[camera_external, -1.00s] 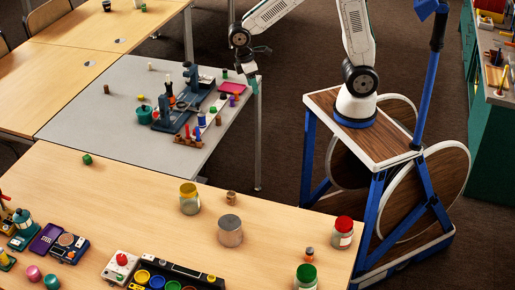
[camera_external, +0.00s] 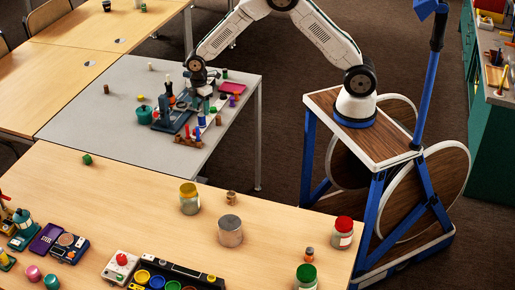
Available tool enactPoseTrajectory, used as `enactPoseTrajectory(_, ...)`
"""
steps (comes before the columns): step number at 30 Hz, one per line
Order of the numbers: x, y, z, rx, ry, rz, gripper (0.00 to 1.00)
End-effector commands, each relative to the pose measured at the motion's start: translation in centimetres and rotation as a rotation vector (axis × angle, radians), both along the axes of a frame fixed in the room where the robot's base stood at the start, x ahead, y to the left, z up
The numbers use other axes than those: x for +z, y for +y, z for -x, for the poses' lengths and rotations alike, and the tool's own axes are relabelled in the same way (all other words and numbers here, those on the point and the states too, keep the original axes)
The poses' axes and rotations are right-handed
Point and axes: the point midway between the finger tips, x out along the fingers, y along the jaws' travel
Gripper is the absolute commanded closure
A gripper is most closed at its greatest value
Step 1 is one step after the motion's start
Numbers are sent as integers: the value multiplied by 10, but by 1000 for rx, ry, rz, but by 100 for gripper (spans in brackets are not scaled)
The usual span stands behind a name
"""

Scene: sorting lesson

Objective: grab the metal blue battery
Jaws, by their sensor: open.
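My gripper (camera_external: 204,104) is over the right part of the grey table (camera_external: 95,115), among small objects beside a dark blue device (camera_external: 168,122). It is open, and its fingertips are small and partly lost against the things behind them. A purple-blue cylinder (camera_external: 232,100) stands further right, near the pink tray (camera_external: 233,87).
A wooden stand (camera_external: 188,141) with red and blue pegs is just in front of the gripper. A teal pot (camera_external: 144,114) is left of the device. The left part of the grey table is mostly clear. A wooden table (camera_external: 130,200) with jars is nearer the camera.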

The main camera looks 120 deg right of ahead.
Motion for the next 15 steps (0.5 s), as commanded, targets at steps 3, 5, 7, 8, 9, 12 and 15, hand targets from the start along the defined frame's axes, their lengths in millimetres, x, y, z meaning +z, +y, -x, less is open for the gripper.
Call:
enactPoseTrajectory(3,-11,0,1,-1,1,-1,45)
enactPoseTrajectory(5,-20,-1,1,-1,3,-1,45)
enactPoseTrajectory(7,-31,-1,2,-2,3,-1,45)
enactPoseTrajectory(8,-36,-1,2,-1,3,-1,45)
enactPoseTrajectory(9,-41,-1,2,-1,3,-1,45)
enactPoseTrajectory(12,-50,-1,1,-2,0,0,45)
enactPoseTrajectory(15,-51,-2,1,-2,0,1,45)
